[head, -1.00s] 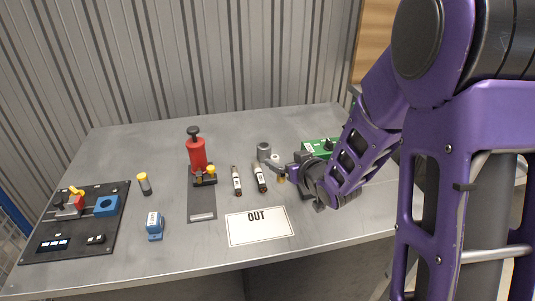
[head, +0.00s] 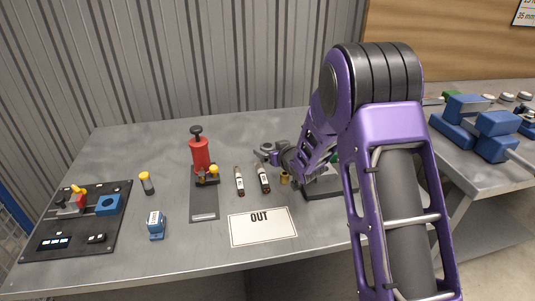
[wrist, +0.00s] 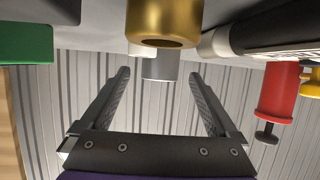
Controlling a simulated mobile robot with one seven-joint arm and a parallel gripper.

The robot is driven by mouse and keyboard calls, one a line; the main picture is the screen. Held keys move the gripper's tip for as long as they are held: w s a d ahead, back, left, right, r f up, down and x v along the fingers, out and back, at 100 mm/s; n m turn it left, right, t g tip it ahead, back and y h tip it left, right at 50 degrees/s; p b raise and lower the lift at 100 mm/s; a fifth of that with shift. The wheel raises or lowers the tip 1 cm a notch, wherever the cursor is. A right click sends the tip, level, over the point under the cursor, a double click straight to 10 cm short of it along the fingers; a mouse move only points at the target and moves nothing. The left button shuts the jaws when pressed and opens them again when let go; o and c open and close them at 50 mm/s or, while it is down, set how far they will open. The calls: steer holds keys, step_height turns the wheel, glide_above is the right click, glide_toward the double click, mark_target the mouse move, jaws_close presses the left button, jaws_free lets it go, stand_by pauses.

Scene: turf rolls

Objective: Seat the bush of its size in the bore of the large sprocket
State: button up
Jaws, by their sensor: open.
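My gripper (head: 264,156) is at the back right of the table, its jaws apart. In the wrist view my gripper (wrist: 159,75) is open, with a grey cylinder, perhaps a bush (wrist: 160,66), showing between the fingertips. I cannot tell if they touch it. A brass bush (wrist: 165,24) is large at the top of that view; a small brass bush (head: 284,178) stands beside my gripper in the head view. A grey bush (head: 266,147) shows partly behind my gripper. I cannot make out the large sprocket; my arm hides part of the table.
Two dark marker-like tubes (head: 239,181) lie left of my gripper. An OUT sheet (head: 263,227) lies in front. A black fixture board (head: 75,222) is at the left; blue blocks (head: 497,135) are on the right bench.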

steer(key=shift+w+a+f, duration=0.15)
steer(key=shift+w, duration=0.2)
steer(key=shift+c, duration=0.3)
jaws_close()
